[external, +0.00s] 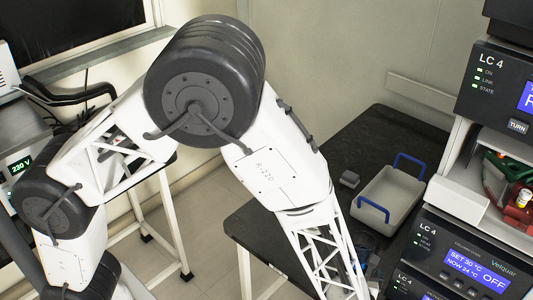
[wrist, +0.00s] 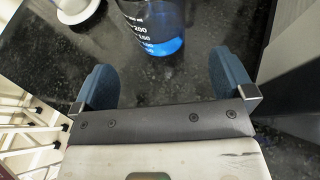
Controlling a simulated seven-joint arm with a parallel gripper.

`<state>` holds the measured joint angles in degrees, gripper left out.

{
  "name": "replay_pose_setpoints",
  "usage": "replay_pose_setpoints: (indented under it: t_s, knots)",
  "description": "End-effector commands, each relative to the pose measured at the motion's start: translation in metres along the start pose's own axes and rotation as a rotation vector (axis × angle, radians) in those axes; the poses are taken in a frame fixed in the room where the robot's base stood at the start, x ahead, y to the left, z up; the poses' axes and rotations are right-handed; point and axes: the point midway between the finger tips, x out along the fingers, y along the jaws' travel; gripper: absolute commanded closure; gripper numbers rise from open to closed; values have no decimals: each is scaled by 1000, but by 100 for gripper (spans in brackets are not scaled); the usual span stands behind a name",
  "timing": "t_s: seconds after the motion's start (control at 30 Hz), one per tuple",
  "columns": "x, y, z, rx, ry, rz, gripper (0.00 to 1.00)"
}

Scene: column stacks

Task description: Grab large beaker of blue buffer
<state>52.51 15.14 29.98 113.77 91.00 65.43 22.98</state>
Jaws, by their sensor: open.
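The beaker (wrist: 152,22) is clear glass with white graduation marks and blue liquid in its lower part. It stands on the black bench top at the top centre of the wrist view, its upper part cut off by the frame. My gripper (wrist: 160,64) is open, with its two blue fingers spread wide and nothing between them. The beaker is ahead of the fingertips, roughly centred in the gap and apart from both fingers. In the external view I cannot make out the beaker, and my arm covers much of that area.
A white round vessel (wrist: 76,9) stands left of the beaker. A grey tray with blue handles (external: 390,193) and a small grey block (external: 349,179) lie on the black bench (external: 355,140). An LC 4 instrument stack (external: 465,240) rises at the right.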

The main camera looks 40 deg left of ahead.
Motion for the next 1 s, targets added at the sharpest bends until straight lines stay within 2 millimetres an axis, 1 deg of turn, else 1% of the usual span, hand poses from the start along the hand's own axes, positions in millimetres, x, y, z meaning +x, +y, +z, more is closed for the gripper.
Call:
replay_pose_setpoints:
  t_s: [0.17, 0.43, 0.83, 1.0]
  knots:
    - [6, 0, 0, -1, 0, 2, 0]
    - [24, 0, 0, 0, 1, 1, 0]
    - [27, 0, 0, -1, 1, 1, 0]
    - [35, 0, 2, -1, 1, 3, 0]
